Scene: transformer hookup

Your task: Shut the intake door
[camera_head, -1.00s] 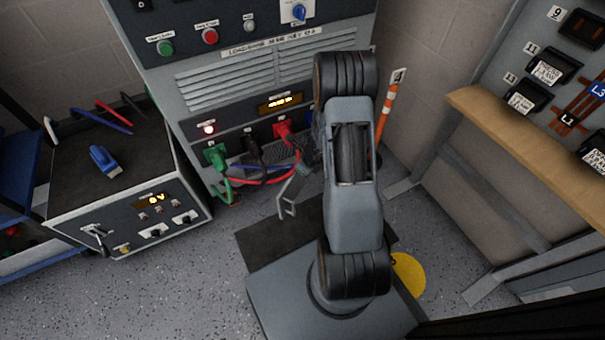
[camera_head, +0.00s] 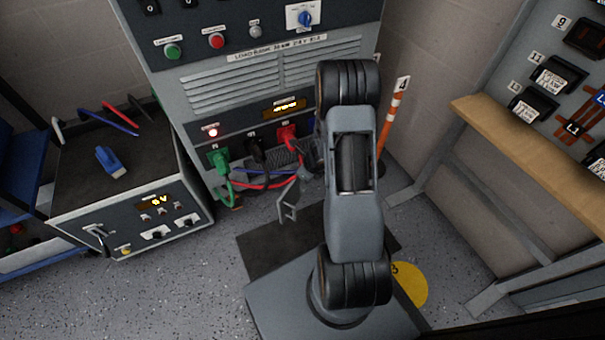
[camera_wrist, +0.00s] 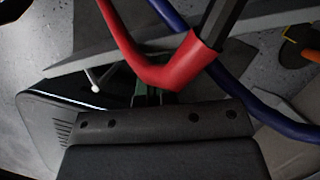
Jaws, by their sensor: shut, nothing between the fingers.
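A narrow grey hinged panel with a square handle (camera_head: 288,207), which looks like the intake door, stands out from the lower front of the load bank (camera_head: 270,85) in the head view. It appears open and is seen nearly edge-on. My arm hides its right side and most of the lower cabinet. My gripper (camera_wrist: 153,94) shows in the wrist view, with its dark body along the bottom and its small fingertips together and empty. A red cable (camera_wrist: 160,72) crosses just beyond the fingertips. Whether the fingertips touch the cable or the grey edge (camera_wrist: 75,64) behind it is unclear.
Green, black and red plugs (camera_head: 288,135) hang cables in front of the cabinet. A blue cable (camera_wrist: 245,100) crosses the wrist view. A test unit (camera_head: 130,205) stands left, an orange-white post (camera_head: 393,115) right, and a wooden-edged bench (camera_head: 530,150) farther right. Floor at front left is clear.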

